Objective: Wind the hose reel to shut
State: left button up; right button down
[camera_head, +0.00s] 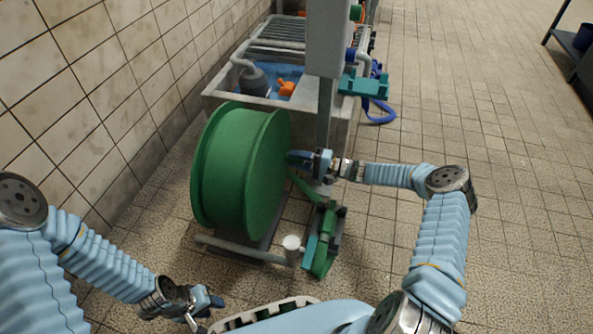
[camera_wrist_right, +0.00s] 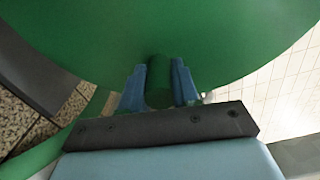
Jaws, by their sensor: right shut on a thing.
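The green hose reel (camera_head: 243,172) stands on a low frame on the tiled floor, left of centre in the head view. Its green disc (camera_wrist_right: 165,35) fills the top of the right wrist view. My right gripper (camera_head: 292,157) is at the reel's right face, with its blue fingers either side of a green cylindrical handle (camera_wrist_right: 159,82) and shut on it. My left gripper (camera_head: 204,306) is low at the left, away from the reel and empty; its finger gap is too small to judge.
A concrete basin (camera_head: 222,100) with blue water and an orange object (camera_head: 286,88) stands behind the reel. A grey post (camera_head: 325,110) rises beside it. A white-topped peg (camera_head: 291,243) and a green hose piece (camera_head: 325,245) are in front.

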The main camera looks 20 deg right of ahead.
aim_at(286, 148)
jog(key=shift+w+d+r+n, duration=0.1)
jog(key=shift+w+r+n, duration=0.05)
jog(key=shift+r+n, duration=0.65)
jog(key=shift+w+d+r+n, duration=0.1)
jog(key=shift+w+r+n, duration=0.05)
jog(key=shift+r+n, duration=0.65)
jog(key=c, duration=0.8)
grip_release()
jog(key=shift+c, duration=0.2)
jog(key=shift+d, duration=0.1)
jog(key=p+v, duration=0.1)
jog(key=v, duration=1.2)
jog(key=shift+s+d, duration=0.25)
jog(key=shift+s, duration=0.05)
